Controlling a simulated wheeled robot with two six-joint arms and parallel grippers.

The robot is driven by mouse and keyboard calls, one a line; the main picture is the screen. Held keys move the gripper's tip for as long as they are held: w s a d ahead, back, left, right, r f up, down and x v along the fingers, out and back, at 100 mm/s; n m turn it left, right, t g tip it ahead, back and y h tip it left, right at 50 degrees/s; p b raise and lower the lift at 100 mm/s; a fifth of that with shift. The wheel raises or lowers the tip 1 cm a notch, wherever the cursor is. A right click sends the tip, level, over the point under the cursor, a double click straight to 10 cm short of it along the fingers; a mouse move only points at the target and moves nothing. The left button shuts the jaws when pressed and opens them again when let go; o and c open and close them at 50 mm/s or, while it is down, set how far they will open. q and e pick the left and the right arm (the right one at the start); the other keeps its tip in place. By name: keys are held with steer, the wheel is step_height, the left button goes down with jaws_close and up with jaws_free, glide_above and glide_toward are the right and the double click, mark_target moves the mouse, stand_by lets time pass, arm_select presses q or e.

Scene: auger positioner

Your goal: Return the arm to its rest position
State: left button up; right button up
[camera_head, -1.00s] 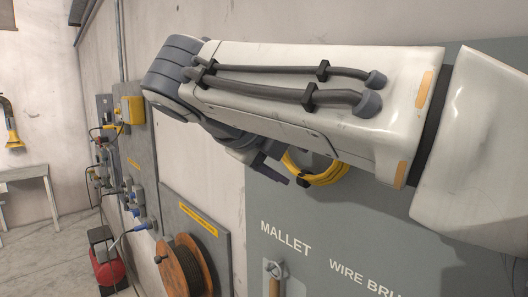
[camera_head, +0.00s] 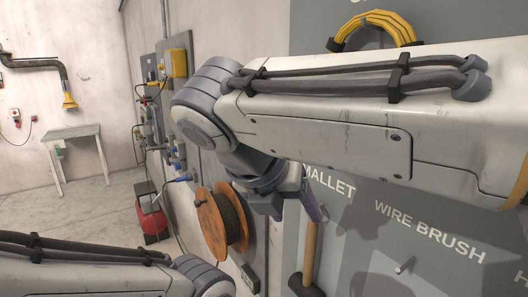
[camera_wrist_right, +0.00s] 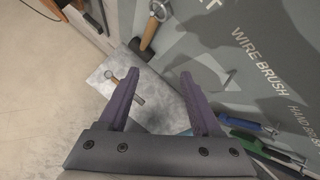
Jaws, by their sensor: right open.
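My right arm reaches across the head view from the right edge, with its right gripper (camera_head: 297,212) hanging below the wrist, in front of the grey tool board (camera_head: 350,192). In the right wrist view the gripper's two purple fingers (camera_wrist_right: 159,78) stand apart with nothing between them. Part of my left arm enters at the lower left of the head view; its gripper is out of the picture. A mallet (camera_head: 310,250) hangs on the board close to the right gripper. It also shows in the right wrist view (camera_wrist_right: 150,33).
An orange cable reel (camera_head: 210,221), a red machine (camera_head: 152,217) and a yellow box (camera_head: 179,63) line the wall. A small table (camera_head: 70,133) stands at the back left. A yellow hose coil (camera_head: 375,28) hangs above my arm. A tool lies on a grey surface (camera_wrist_right: 160,99) below the gripper.

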steer(key=s+f+m+g+y+b, duration=0.2)
steer(key=s+f+m, duration=0.3)
steer(key=f+m, duration=0.3)
steer(key=s+f+m+g+y+b, duration=0.1)
steer(key=s+f+m+g+b, duration=0.1)
steer(key=s+f+m+b, duration=0.3)
steer(key=s+f+m+g+y+b, duration=0.1)
steer(key=s+f+m, duration=0.4)
steer(key=f+m, duration=0.7)
step_height(320, 180, down, 9)
steer(key=y+b, duration=0.1)
steer(key=b, duration=0.1)
steer(key=shift+f+g+y+b, duration=0.2)
steer(key=shift+g+y+b, duration=0.1)
steer(key=shift+g+b, duration=0.1)
